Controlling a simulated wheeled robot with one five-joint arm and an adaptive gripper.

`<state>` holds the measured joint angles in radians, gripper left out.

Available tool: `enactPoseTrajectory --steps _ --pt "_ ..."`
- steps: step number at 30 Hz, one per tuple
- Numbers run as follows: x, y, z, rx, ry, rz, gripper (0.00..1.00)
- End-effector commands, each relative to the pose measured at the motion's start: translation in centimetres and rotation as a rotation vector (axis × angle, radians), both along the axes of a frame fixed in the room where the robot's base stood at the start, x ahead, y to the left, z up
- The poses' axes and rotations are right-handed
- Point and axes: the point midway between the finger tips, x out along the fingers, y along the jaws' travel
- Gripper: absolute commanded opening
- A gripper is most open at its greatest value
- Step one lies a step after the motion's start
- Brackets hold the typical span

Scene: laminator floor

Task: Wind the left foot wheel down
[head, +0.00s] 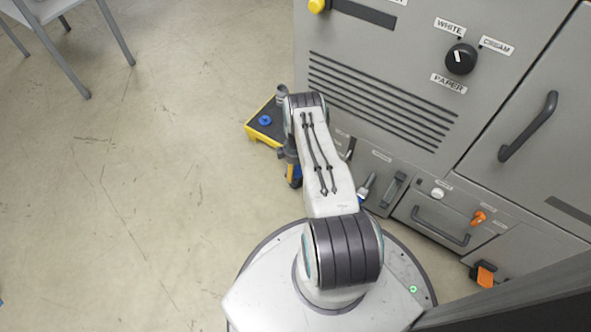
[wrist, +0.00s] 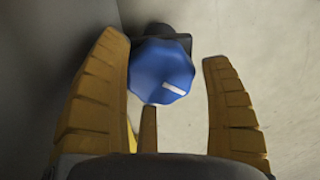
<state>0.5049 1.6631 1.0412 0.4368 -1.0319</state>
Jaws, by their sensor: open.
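The foot wheel is a blue lobed knob (wrist: 162,72) with a white mark on its face, pointing right and slightly down in the wrist view. Behind it is a dark mount at the grey panel's edge. My gripper (wrist: 162,50) is open, with yellow ridged fingers on either side of the wheel. The left finger is close to the wheel's edge; whether they touch I cannot tell. A clear gap shows to the right finger.
The grey machine (head: 400,60) fills the right, with a selector knob (head: 461,58), vent slots, door handle (head: 528,126) and orange lever (head: 479,218) low down. A yellow-edged black platform (head: 252,131) with a blue piece stands beside its corner.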

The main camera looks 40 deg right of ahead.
Motion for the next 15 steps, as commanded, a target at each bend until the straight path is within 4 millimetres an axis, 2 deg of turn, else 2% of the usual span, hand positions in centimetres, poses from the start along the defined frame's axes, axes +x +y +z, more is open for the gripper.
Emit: enactPoseTrajectory --steps 11,15 --pt "0.0 0.01 -0.23 0.0 0.0 0.0 0.74" --pt "0.0 0.01 -0.22 0.0 0.0 0.0 0.61"
